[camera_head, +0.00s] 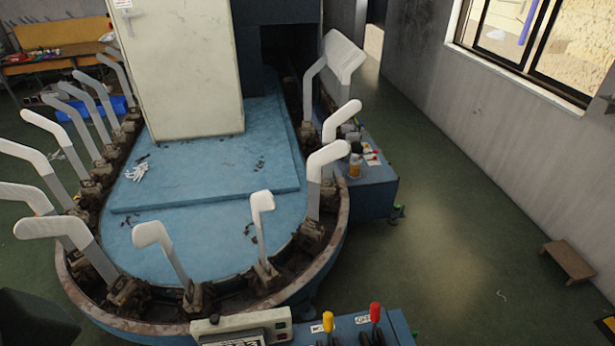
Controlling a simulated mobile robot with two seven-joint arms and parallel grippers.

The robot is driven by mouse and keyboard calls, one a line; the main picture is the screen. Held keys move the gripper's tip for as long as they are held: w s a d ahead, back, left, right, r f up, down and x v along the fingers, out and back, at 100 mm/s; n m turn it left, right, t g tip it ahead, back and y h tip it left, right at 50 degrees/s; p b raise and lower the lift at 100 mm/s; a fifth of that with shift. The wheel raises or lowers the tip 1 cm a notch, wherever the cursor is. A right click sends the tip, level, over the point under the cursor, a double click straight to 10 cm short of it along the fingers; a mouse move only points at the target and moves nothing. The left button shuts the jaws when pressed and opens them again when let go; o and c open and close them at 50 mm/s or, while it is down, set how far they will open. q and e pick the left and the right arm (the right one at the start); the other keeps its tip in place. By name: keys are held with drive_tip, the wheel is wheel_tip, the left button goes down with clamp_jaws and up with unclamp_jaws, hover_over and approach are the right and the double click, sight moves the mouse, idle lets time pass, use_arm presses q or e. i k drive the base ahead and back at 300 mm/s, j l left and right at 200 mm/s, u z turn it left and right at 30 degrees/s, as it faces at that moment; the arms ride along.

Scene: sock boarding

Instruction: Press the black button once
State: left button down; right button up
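A pale control box (242,328) stands at the bottom centre, cut off by the lower edge of the picture. A small dark round spot (214,318) sits on its top left; it may be the black button, but it is too small to be certain. A blue panel (398,322) to its right carries a yellow-topped lever (328,322) and a red-topped lever (375,312). Neither of my grippers shows in the head view.
An oval machine with a blue deck (200,192) and several upright white sock boards (262,203) around its rim fills the left and centre. A blue cabinet (372,190) stands at its right side. A small wooden stool (568,262) is at the right; green floor (450,240) between is open.

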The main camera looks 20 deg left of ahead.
sight(214, 319)
drive_tip(key=k+j+z, duration=0.35)
drive_tip(key=j, duration=0.4)
drive_tip(key=k+j+z, duration=0.35)
drive_tip(key=k+j, duration=0.2)
drive_tip(key=k+j+z, duration=0.35)
drive_tip(key=k+j, duration=0.2)
drive_tip(key=u, duration=0.65)
drive_tip(key=i+j+z, duration=0.15)
drive_tip(key=i+j, duration=0.15)
drive_tip(key=i, duration=0.05)
